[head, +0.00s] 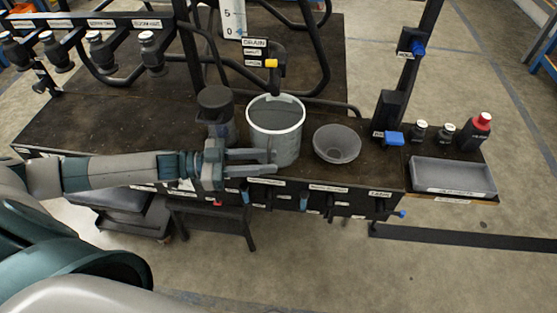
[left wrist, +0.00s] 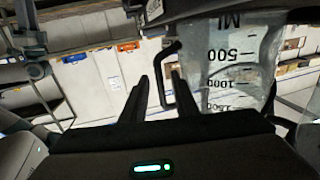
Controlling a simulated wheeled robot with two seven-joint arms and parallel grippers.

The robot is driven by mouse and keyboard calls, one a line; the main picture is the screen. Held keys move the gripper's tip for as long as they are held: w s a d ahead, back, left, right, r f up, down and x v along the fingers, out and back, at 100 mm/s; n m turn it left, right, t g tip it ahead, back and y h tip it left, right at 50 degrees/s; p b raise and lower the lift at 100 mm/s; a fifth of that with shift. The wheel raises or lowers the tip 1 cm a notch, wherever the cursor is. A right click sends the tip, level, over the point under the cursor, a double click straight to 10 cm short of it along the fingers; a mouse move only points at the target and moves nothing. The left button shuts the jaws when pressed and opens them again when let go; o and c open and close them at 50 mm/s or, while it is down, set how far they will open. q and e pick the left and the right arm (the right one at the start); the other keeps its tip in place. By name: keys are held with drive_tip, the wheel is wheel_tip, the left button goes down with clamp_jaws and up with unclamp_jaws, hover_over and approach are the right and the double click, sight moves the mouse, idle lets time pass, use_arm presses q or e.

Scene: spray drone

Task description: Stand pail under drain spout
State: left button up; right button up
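The pail (head: 286,148) is a grey translucent bucket with a white rim, standing upright on the dark bench. The drain spout (head: 279,84), with a yellow handle and a DRAIN label, shows just above the pail's far rim; its exact alignment with the opening is hard to tell. My left gripper (head: 270,162) is at the pail's near side, fingers apart. In the left wrist view, the graduated pail wall (left wrist: 232,65) is close, and its dark handle (left wrist: 160,75) appears between the parted fingers (left wrist: 160,78). Contact is not clear. My right gripper is out of view.
A grey tray (head: 453,175) and small bottles (head: 446,132) are at the right end. Black pipes (head: 318,40) rise behind.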

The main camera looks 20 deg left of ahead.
use_arm(q)
drive_tip(key=v, duration=0.6)
drive_tip(key=shift+s+a, duration=0.2)
drive_tip(key=shift+a, duration=0.15)
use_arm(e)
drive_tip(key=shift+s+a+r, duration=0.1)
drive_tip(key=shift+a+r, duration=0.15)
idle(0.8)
